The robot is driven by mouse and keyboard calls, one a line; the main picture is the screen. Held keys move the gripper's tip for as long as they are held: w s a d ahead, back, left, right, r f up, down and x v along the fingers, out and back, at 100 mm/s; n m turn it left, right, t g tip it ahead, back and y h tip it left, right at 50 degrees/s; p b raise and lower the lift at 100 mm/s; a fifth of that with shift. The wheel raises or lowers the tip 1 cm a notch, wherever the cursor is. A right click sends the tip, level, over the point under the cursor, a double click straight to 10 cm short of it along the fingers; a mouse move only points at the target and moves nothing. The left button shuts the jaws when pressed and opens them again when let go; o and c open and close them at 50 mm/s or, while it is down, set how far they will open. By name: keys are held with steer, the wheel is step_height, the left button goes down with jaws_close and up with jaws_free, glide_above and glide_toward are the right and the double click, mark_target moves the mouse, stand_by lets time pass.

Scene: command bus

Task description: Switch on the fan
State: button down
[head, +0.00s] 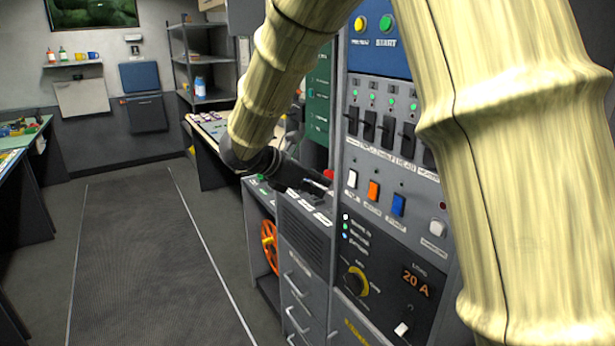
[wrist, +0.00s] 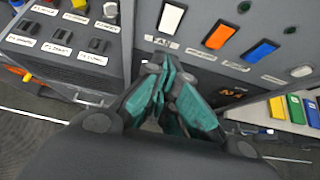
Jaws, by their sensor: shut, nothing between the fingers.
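The panel carries a row of rocker switches. The white rocker (head: 352,179) is at the left end of the row, and it also shows in the wrist view (wrist: 171,18) above a label that seems to read "FAN". Whether it is pressed on or off I cannot tell. My gripper (head: 322,184) is just left of the panel's edge in the head view. In the wrist view my gripper (wrist: 166,75) has its teal fingers shut together and empty, just below the white rocker's label. I cannot tell whether the fingertips touch the panel.
An orange rocker (head: 374,191) and a blue rocker (head: 398,204) sit to the right of the white one. A lower console (wrist: 60,45) with labelled buttons adjoins on the left. The aisle floor (head: 140,250) is clear.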

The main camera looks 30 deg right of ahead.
mark_target(352, 179)
steer(key=shift+w+d+f+p, duration=0.1)
steer(key=shift+d+f+p, duration=0.25)
steer(key=shift+d, duration=0.7)
steer(key=shift+w+d+f+p, duration=0.1)
steer(key=shift+d+f+p, duration=0.25)
steer(key=shift+d, duration=0.7)
steer(key=shift+w+d+f+p, duration=0.15)
steer(key=shift+d+f, duration=0.25)
steer(key=shift+d, duration=0.65)
